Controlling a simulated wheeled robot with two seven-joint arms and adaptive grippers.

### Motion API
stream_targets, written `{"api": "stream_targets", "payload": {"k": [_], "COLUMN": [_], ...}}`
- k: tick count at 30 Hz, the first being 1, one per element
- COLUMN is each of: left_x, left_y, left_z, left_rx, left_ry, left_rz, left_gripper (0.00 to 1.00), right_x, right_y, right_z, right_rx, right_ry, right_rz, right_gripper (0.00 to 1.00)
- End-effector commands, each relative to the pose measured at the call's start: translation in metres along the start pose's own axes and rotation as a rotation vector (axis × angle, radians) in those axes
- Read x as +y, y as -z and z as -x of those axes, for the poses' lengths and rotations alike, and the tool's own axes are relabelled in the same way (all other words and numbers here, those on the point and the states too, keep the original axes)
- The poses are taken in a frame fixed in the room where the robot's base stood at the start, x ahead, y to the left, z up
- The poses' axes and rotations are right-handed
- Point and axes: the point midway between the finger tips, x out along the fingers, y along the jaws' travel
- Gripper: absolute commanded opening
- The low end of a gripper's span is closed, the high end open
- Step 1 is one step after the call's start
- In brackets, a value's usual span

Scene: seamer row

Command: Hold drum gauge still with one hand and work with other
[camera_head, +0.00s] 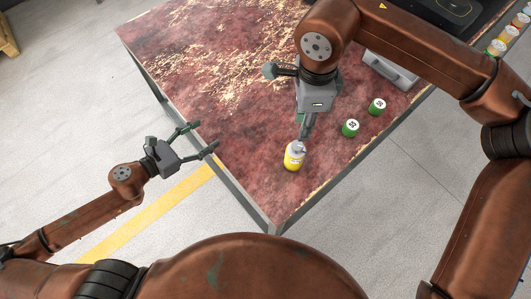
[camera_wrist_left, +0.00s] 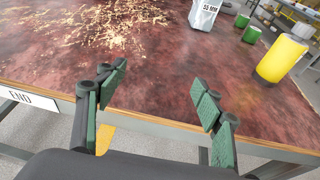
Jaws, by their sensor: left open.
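My left gripper (camera_head: 205,135) is open and empty beside the table's left edge; its two spread green-padded fingers also show in the left wrist view (camera_wrist_left: 160,78). My right gripper (camera_head: 285,108) is over the table, its fingers spread wide with nothing between them. One of its fingertips overlaps the top of a yellow drum (camera_head: 293,162) in the head view; I cannot tell if they touch. The yellow drum stands upright in the left wrist view (camera_wrist_left: 281,60). A pale block marked 55 MM (camera_wrist_left: 204,14) stands farther back there. I cannot tell which thing is the drum gauge.
Two green drums stand right of the yellow one, a nearer (camera_head: 350,128) and a farther (camera_head: 377,106). A grey case (camera_head: 391,70) lies behind them. The reddish worn table (camera_head: 235,120) is clear at left. An END sign (camera_wrist_left: 28,98) is on its edge.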

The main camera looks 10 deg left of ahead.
Motion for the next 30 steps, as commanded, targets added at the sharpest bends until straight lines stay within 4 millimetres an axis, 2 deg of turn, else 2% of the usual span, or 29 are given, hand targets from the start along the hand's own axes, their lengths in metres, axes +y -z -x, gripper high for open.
{"api": "stream_targets", "payload": {"k": [1, 8, 11, 15, 18, 21, 24, 30], "left_x": [-0.004, -0.034, -0.061, -0.112, -0.144, -0.168, -0.183, -0.198], "left_y": [-0.009, -0.048, -0.052, -0.047, -0.045, -0.044, -0.043, -0.045], "left_z": [-0.011, -0.053, -0.070, -0.087, -0.093, -0.094, -0.094, -0.099], "left_rx": [-0.022, -0.107, -0.136, -0.182, -0.220, -0.255, -0.279, -0.299], "left_ry": [0.029, 0.198, 0.313, 0.508, 0.631, 0.723, 0.782, 0.822], "left_rz": [0.003, 0.027, 0.021, -0.008, -0.031, -0.049, -0.063, -0.069], "left_gripper": [0.62, 0.62, 0.62, 0.62, 0.62, 0.62, 0.62, 0.62], "right_x": [0.000, 0.000, 0.000, 0.000, 0.000, 0.000, 0.000, 0.000], "right_y": [0.000, 0.000, 0.000, 0.000, 0.000, 0.000, 0.000, 0.000], "right_z": [-0.001, -0.001, -0.001, -0.001, -0.001, 0.000, 0.000, 0.000], "right_rx": [0.000, 0.000, 0.000, 0.000, 0.000, 0.000, 0.000, 0.000], "right_ry": [-0.001, 0.000, -0.001, 0.000, 0.000, 0.000, 0.000, 0.000], "right_rz": [0.000, 0.000, 0.000, 0.000, 0.000, 0.000, 0.000, 0.000], "right_gripper": [0.29, 0.29, 0.29, 0.29, 0.29, 0.29, 0.29, 0.29]}}
